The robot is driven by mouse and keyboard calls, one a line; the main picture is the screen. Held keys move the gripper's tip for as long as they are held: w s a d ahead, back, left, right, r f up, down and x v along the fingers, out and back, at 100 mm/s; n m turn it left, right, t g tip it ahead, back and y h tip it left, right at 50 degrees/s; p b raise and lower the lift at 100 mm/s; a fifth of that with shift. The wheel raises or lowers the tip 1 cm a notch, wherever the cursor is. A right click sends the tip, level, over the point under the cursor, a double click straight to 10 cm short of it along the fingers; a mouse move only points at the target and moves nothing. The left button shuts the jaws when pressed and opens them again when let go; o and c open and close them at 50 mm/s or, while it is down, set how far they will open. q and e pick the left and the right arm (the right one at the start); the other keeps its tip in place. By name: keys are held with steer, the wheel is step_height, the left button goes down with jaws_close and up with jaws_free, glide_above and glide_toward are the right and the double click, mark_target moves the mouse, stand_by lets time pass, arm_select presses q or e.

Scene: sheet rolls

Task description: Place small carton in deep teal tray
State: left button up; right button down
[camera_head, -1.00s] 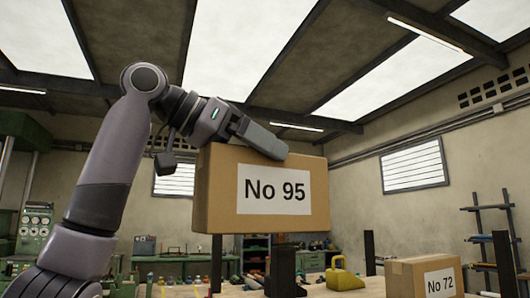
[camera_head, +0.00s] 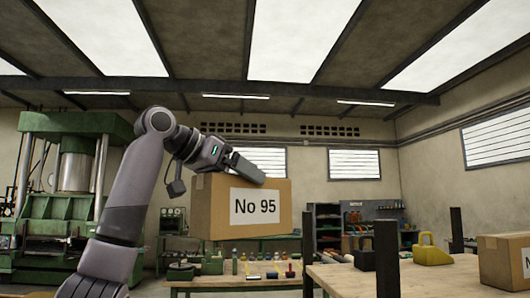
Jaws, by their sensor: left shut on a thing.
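A brown carton (camera_head: 212,205) with a white label reading "No 95" hangs in the air left of the picture's middle. My left gripper (camera_head: 247,170) is shut on its top edge, and the fingers lie along the top. A second carton (camera_head: 497,262), whose label is mostly cut off, stands on a wooden table at the right edge. I cannot tell which of the two is the small one by name. No deep teal tray can be made out. My right gripper is not in view.
The wooden table (camera_head: 437,279) has dark upright posts (camera_head: 386,258) and a yellow tool (camera_head: 431,252) on it. A workbench with small items (camera_head: 262,282) stands behind the held carton. A large green machine (camera_head: 60,190) stands at the left.

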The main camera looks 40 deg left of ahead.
arm_select(q)
steer(key=w+a+f, duration=0.1)
steer(key=f, duration=0.1)
steer(key=w+a+f+n+y, duration=0.1)
steer(key=f, duration=0.1)
steer(key=w+a+f+n+y, duration=0.1)
steer(key=f, duration=0.2)
steer(key=shift+w+a, duration=0.25)
steer(key=w+d+f+n+y, duration=0.1)
steer(key=w+d+f, duration=0.1)
steer(key=f, duration=1.1)
steer(key=w+d+f+n+y, duration=0.1)
steer(key=w+d+f+y, duration=0.15)
steer(key=f, duration=1.05)
steer(key=s+d+f+m+h, duration=0.2)
steer(key=s+d+f, duration=0.5)
steer(key=d+f, duration=0.15)
steer(key=s+d+f+m+h, duration=0.1)
steer(key=s+d+f+h, duration=0.2)
steer(key=s+d+f, duration=0.6)
steer(key=w+d+f+y, duration=0.1)
steer(key=d, duration=0.4)
steer(key=shift+w+d+n, duration=0.3)
steer(key=shift+w+d, duration=0.05)
steer(key=shift+w, duration=0.05)
steer(key=shift+a+y, duration=0.1)
steer(key=shift+y, duration=0.15)
